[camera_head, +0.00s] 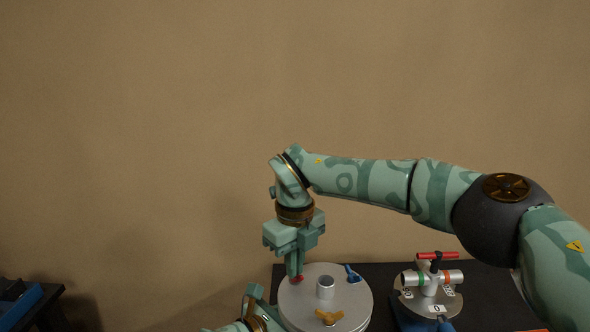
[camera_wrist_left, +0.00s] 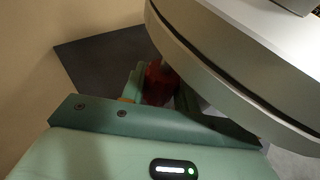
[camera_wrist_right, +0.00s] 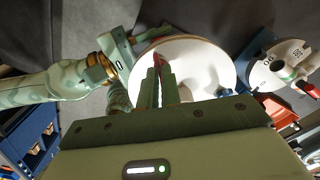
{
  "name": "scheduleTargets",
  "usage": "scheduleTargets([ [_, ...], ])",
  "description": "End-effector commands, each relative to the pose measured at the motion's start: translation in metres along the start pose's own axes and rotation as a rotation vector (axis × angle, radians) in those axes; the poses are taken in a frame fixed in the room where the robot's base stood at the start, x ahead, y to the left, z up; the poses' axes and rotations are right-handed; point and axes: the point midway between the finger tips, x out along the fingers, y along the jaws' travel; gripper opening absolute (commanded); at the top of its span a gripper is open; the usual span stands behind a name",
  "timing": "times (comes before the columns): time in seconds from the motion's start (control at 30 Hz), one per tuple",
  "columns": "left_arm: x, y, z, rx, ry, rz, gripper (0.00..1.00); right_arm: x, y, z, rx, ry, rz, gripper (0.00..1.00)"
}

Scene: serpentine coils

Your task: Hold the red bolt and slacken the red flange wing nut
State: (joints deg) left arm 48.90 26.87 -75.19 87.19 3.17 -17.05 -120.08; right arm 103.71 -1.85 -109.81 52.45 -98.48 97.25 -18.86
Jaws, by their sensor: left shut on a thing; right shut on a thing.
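A round silver flange (camera_head: 345,285) with a short central tube (camera_head: 325,288) stands on the dark table. The red flange wing nut (camera_head: 299,279) is at its left edge and also shows in the right wrist view (camera_wrist_right: 158,61). My right gripper (camera_head: 295,272) points down and is shut on this wing nut, partly hiding it. The red bolt (camera_wrist_left: 160,82) shows below the flange's rim in the left wrist view. My left gripper (camera_wrist_left: 158,95) is shut on it from the side, with the fingers partly hidden by the rim.
A blue wing nut (camera_head: 352,274) and a yellow wing nut (camera_head: 330,317) sit on the flange. A silver valve fitting with a red handle (camera_head: 437,256) stands to the right. A dark bench with a blue bin (camera_head: 22,303) is at the far left.

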Motion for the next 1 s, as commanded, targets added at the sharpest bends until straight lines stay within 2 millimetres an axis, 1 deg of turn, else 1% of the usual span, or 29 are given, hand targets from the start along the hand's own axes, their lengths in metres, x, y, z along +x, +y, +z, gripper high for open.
scheduleTargets([
  [0.03, -0.0001, 0.0006, 0.0002, 0.0, -0.001, 0.0, 0.1, 0.0039, -0.0001, -0.0013, -0.026, 0.007, 0.0, 0.0],
  [0.3, -0.0001, 0.0004, 0.0003, 0.0, -0.002, 0.0, 0.1, 0.0047, -0.0001, -0.0016, -0.056, 0.008, 0.0, 0.0],
  [0.37, -0.0001, 0.0003, 0.0003, 0.0, -0.002, 0.0, 0.1, 0.0047, -0.0001, -0.0016, -0.123, 0.008, 0.0, 0.0],
  [0.5, -0.0001, 0.0003, 0.0003, 0.0, -0.002, 0.0, 0.1, 0.0048, -0.0004, -0.0017, -0.348, 0.009, 0.0, 0.0],
  [0.57, -0.0001, 0.0003, 0.0003, 0.0, -0.002, 0.0, 0.1, 0.0049, -0.0003, -0.0017, -0.414, 0.009, 0.001, 0.0],
  [0.63, 0.0, 0.0003, 0.0002, 0.0, -0.002, 0.0, 0.1, 0.0049, -0.0003, -0.0018, -0.451, 0.009, 0.001, 0.0],
  [0.87, 0.0, 0.0002, 0.0001, 0.0, -0.001, 0.0, 0.1, 0.005, -0.0001, -0.0018, -0.464, 0.009, 0.002, 0.0],
  [0.93, 0.0, 0.0002, 0.0001, 0.0, -0.001, 0.0, 0.1, 0.005, 0.0, -0.0018, -0.527, 0.009, 0.002, 0.0],
  [1.0, 0.0, 0.0002, 0.0001, 0.0, -0.001, 0.0, 0.1, 0.0048, 0.0002, -0.0018, -0.641, 0.009, 0.004, 0.0],
])
